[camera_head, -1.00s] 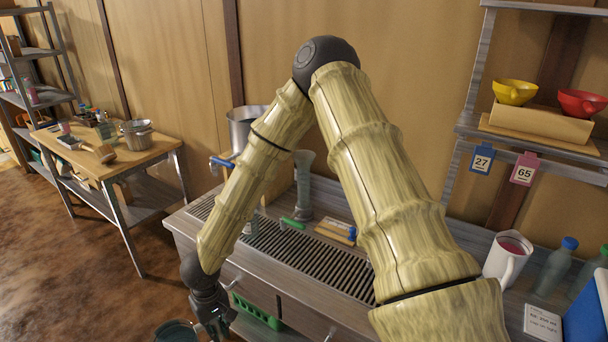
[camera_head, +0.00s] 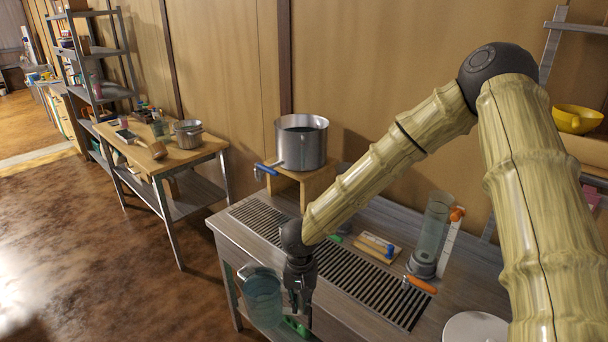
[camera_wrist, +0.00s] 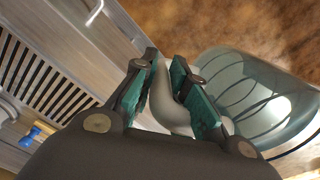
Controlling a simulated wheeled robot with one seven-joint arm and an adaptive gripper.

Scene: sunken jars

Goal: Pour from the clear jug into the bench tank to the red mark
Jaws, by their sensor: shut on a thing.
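The clear jug (camera_head: 262,299) is bluish and see-through and hangs at the bench's front edge, about upright. My gripper (camera_head: 301,300) is shut on its handle, on the jug's right side. In the wrist view the pale curved handle lies between the pads of my gripper (camera_wrist: 168,80), with the jug (camera_wrist: 270,95) to the right. How much liquid it holds is unclear. A tall clear cylinder (camera_head: 433,230) with orange fittings stands on the bench to the right; it may be the bench tank. I cannot make out a red mark. My arm partly hides another cylinder behind it.
A steel pot (camera_head: 301,145) with a blue tap stands on a wooden stand at the bench's back left. A slotted drain (camera_head: 375,290) runs along the bench (camera_head: 240,238). A small wooden board (camera_head: 379,247) lies behind it. A wooden table (camera_head: 185,158) stands left; open floor lies between.

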